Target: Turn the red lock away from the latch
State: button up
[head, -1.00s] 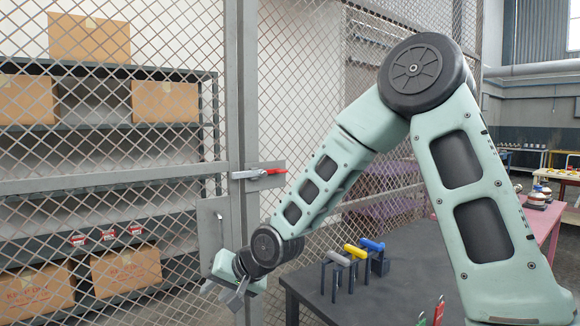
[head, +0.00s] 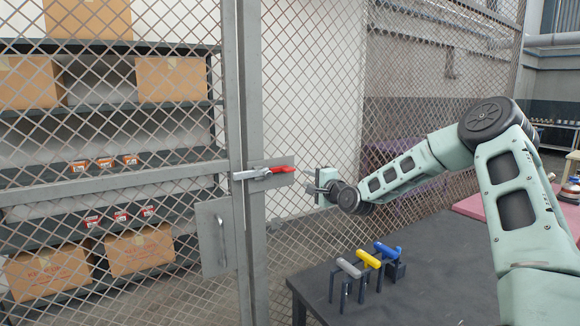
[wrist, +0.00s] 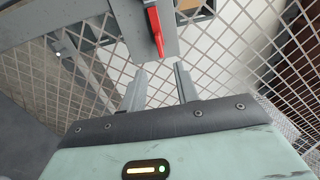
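The red lock (head: 283,169) is a small red lever lying level on a grey plate on the mesh gate's post. It points right from the metal latch bar (head: 250,174), which spans from the gate to the post. In the wrist view the red lock (wrist: 155,32) stands ahead of the fingers, near the middle top. My gripper (head: 311,188) is to the right of the lock and slightly below it, apart from it. In the wrist view my gripper (wrist: 160,80) has its two fingers spread with nothing between them.
A grey plate with a handle (head: 214,238) is on the gate below the latch. A dark table (head: 430,270) at lower right carries grey, yellow and blue handled tools (head: 368,259). Shelves with cardboard boxes (head: 172,78) stand behind the mesh.

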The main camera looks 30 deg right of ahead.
aim_at(291, 170)
jog(key=w+p, duration=0.1)
jog(key=w, duration=0.2)
jog(key=w+p, duration=0.2)
jog(key=w, duration=0.2)
jog(key=w+p, duration=0.1)
jog(key=w, duration=0.2)
jog(key=shift+w+a+r+p, duration=0.15)
jog(key=shift+w+a+p, duration=0.15)
jog(key=shift+w+p, duration=0.1)
jog(key=shift+w, duration=0.8)
jog(key=shift+f, duration=0.2)
grip_shut()
